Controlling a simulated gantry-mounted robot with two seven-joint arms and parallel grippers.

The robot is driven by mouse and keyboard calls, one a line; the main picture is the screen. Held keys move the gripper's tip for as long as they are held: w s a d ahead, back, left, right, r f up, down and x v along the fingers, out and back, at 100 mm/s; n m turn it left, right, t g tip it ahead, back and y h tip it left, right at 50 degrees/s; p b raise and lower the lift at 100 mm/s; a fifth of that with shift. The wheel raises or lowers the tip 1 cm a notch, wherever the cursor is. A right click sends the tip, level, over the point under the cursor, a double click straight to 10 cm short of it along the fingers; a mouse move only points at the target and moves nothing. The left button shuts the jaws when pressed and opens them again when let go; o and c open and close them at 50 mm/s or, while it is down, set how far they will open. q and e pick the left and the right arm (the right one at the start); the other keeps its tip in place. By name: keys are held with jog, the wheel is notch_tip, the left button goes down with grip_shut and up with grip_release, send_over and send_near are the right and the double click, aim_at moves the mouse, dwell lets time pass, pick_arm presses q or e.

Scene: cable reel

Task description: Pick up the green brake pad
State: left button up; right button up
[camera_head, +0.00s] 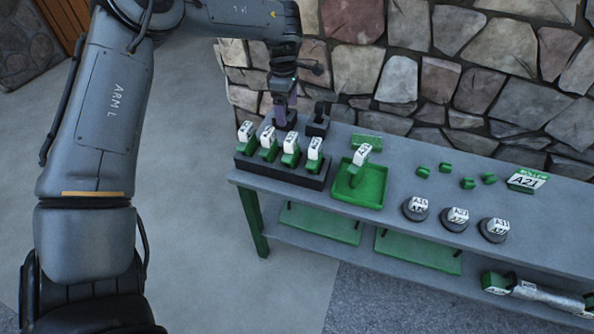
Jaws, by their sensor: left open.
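Several small green blocks (467,183) lie on the right part of the grey table; they look like pads, but I cannot tell for sure which thing is the brake pad. My left gripper (284,116) has purple fingers and is open at the table's back left, behind the black rack and well to the left of those blocks. It points down, close to small black fixtures (318,124); whether it touches them I cannot tell. My right gripper is out of view.
A black rack (283,172) holds several green pieces with white labels. A green tray (373,197) holds another. Labelled round pieces (457,219) and a green-white sign (527,181) stand right. A stone wall (400,78) rises behind the table (420,146).

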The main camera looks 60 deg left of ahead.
aim_at(293, 138)
pick_arm(q)
jog(key=f+b, duration=0.1)
jog(key=w+d+f+b, duration=0.1)
jog(key=shift+w+d+f+y, duration=0.15)
jog(key=shift+f+y, duration=0.15)
jog(key=shift+f, duration=0.05)
notch_tip(293, 138, down, 5)
jog(key=shift+b, duration=0.7)
jog(key=shift+s+f+b, duration=0.2)
jog(key=shift+f+b, duration=0.6)
jog(key=shift+f, duration=1.7)
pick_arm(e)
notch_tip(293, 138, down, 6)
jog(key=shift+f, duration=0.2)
pick_arm(q)
jog(key=shift+c, duration=0.3)
jog(key=shift+r, duration=0.1)
grip_shut()
